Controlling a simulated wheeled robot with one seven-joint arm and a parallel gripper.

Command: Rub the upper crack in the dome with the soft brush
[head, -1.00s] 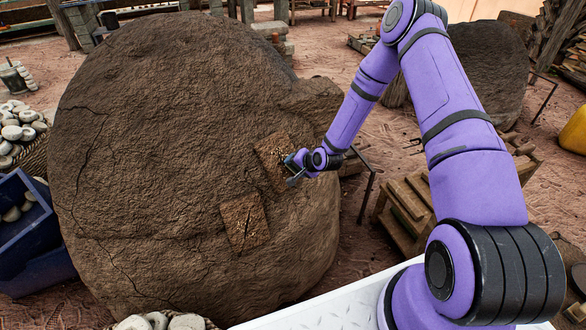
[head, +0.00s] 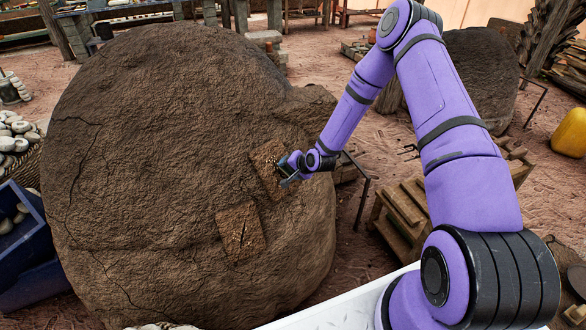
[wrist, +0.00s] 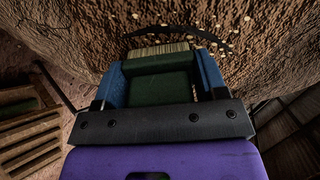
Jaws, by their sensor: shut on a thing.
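The big brown mud dome (head: 170,130) fills the left and middle of the head view. Two rough lighter patches sit on its near right side; the lower patch (head: 238,240) bears a dark crack. My gripper (head: 287,167) is at the upper patch (head: 265,176) and covers part of it, so its crack is mostly hidden there. In the wrist view, my gripper (wrist: 160,90) is shut on the soft brush (wrist: 155,83), a dark green block with pale bristles. The bristles point at the dome and seem to meet it. A dark curved line, seemingly the upper crack (wrist: 215,39), shows just beyond them.
A slatted wooden crate (head: 405,215) stands right of the dome, also at left in the wrist view (wrist: 28,135). A blue bin (head: 25,250) and a basket of pale stones (head: 15,140) stand at left. A yellow container (head: 570,133) is far right.

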